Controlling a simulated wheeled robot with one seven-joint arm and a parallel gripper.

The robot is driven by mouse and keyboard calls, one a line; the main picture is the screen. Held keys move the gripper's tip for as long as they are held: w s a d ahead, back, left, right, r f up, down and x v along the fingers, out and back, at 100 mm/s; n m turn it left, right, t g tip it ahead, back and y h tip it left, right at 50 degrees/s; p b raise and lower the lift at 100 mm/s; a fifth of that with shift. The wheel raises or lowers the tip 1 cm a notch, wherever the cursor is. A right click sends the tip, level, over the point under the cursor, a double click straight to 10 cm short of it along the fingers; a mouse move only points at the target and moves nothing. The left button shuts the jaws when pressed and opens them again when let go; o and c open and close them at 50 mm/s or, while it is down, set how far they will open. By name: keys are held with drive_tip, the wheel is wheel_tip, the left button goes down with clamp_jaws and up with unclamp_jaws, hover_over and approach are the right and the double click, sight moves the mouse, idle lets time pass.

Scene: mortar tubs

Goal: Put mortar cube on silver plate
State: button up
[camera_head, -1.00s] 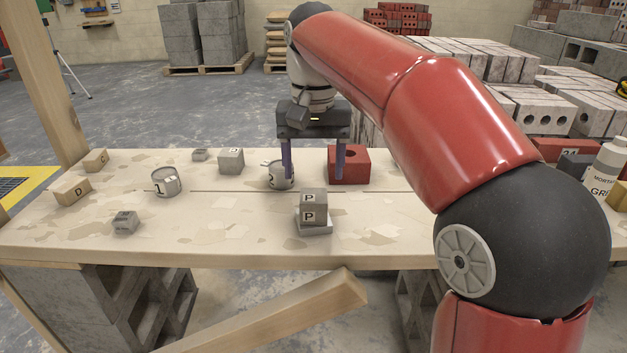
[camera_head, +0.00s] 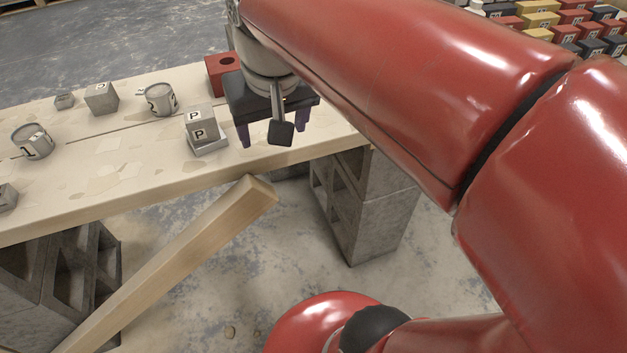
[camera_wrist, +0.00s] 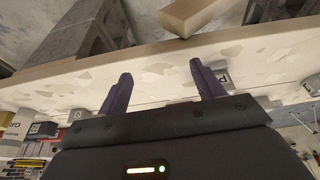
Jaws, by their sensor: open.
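A grey block (camera_head: 200,118) bearing the letter P twice stands at the middle of the plank table. I cannot tell whether it is one cube or two stacked. It rests on a light silver-grey square plate (camera_head: 210,147), whose rim shows at its base. Another grey cube (camera_head: 101,98) marked P stands farther left. My gripper (camera_head: 273,136) is open and empty, over the table just right of the block, fingers down. In the wrist view, my gripper (camera_wrist: 161,72) has clear space between its fingers; a lettered grey block (camera_wrist: 223,78) shows beside the right finger.
Tub 2 (camera_head: 160,100) stands behind the block and tub 1 (camera_head: 33,141) at the left. A red block (camera_head: 222,75) lies behind my gripper. A wooden beam (camera_head: 185,255) leans up near the table's front edge. The table's right front is bare.

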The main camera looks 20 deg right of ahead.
drive_tip(key=s+d+f+t, duration=0.2)
drive_tip(key=s+d+f, duration=0.2)
drive_tip(key=s+f, duration=0.3)
wheel_tip(320, 180, down, 2)
drive_tip(key=shift+s+f, duration=0.1)
drive_tip(key=shift+s, duration=0.2)
